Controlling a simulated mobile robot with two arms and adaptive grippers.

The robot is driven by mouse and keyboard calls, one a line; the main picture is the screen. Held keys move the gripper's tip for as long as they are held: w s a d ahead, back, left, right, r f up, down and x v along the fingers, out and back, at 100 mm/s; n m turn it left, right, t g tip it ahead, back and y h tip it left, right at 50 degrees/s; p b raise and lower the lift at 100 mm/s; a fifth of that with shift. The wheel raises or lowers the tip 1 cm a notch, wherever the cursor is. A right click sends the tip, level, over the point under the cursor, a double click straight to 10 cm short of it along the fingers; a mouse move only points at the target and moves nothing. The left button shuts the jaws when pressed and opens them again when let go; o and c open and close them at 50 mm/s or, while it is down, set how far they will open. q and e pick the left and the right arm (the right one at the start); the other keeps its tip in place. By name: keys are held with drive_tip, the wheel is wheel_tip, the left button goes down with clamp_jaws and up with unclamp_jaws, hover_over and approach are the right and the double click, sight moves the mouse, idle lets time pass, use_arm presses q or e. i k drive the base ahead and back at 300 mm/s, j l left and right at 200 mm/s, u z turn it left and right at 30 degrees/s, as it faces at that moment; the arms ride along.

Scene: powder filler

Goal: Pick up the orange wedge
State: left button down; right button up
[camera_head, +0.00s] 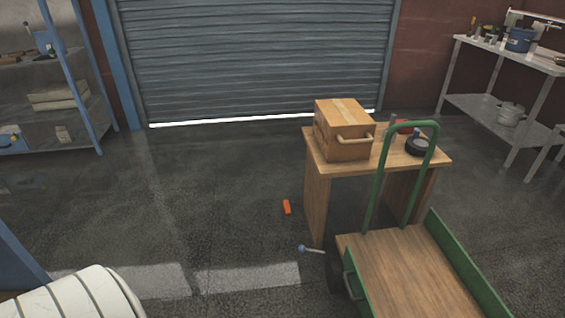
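A small orange wedge (287,207) lies on the dark floor, just left of the wooden table's left leg panel and apart from it. It is small in the picture, so its exact shape is hard to tell. Neither of my grippers shows in the head view.
A wooden table (317,200) bears a cardboard box (342,130) and a black round object (417,146). A green-framed cart (410,265) stands in front of it. A blue-ended tool (310,249) lies near the cart wheel. Shelves (60,95) stand left; the floor (200,200) left of the wedge is clear.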

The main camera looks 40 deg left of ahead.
sight(286, 207)
drive_tip(key=u, duration=1.2)
drive_tip(key=z, duration=0.4)
drive_tip(key=i+j+z, duration=0.2)
drive_tip(key=j+z, duration=0.15)
drive_tip(key=i+j+z, duration=0.3)
drive_tip(key=j+z, duration=0.35)
drive_tip(key=j, duration=0.15)
drive_tip(key=j+z, duration=0.35)
drive_tip(key=j, duration=0.15)
drive_tip(key=i, duration=0.05)
